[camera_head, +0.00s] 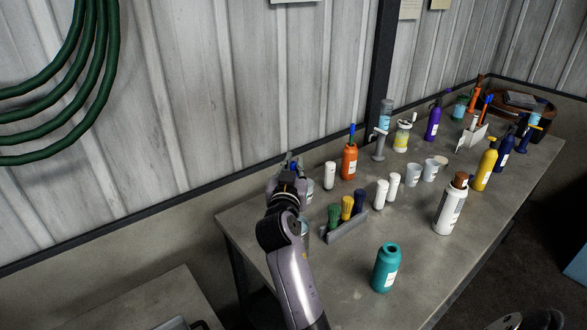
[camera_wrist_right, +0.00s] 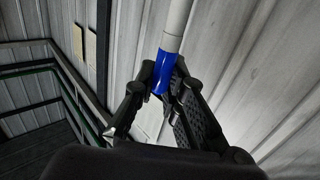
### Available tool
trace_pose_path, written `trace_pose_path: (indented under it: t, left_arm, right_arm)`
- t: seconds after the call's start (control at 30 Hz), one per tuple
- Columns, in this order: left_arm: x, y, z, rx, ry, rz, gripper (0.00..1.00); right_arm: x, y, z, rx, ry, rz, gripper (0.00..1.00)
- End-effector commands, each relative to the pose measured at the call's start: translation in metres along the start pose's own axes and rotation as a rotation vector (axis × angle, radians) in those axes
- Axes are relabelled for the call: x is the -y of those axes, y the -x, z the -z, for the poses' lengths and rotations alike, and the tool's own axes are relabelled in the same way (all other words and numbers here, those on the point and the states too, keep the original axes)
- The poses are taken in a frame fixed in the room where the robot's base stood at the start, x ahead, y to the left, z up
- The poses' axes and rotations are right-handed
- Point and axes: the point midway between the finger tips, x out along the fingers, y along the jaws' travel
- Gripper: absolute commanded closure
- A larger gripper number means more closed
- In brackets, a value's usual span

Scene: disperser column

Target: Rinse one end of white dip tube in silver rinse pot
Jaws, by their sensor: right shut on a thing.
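My right gripper (camera_head: 290,164) is over the left end of the workbench, near the wall. In the right wrist view its fingers (camera_wrist_right: 160,78) are shut on the blue band of a pale tube (camera_wrist_right: 176,22), which extends upward out of the picture. In the head view only a small blue bit shows at the fingers. A grey metal-looking pot (camera_head: 304,236) stands beside my right arm, partly hidden by it; I cannot tell for sure that it is the silver rinse pot. My left gripper is not in view.
A grey rack (camera_head: 345,229) with green, yellow and blue-topped items stands close to the arm. An orange bottle (camera_head: 349,162), a white bottle (camera_head: 329,176) and a teal bottle (camera_head: 386,268) are nearby. Several more bottles stand to the right.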

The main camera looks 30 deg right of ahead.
Motion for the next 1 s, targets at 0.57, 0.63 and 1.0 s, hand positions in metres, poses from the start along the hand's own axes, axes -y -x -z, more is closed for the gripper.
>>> trace_pose_path:
  t: [0.57,0.63,1.0]
  left_arm:
    - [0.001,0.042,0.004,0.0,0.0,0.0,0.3]
    - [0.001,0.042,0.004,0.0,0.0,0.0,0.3]
    - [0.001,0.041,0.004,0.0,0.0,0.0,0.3]
  right_arm:
    - [0.0,0.0,0.056,0.0,-0.001,-0.001,1.0]
    - [0.0,0.0,0.057,0.001,0.0,0.0,1.0]
    - [0.0,0.0,0.056,0.0,0.0,0.0,1.0]
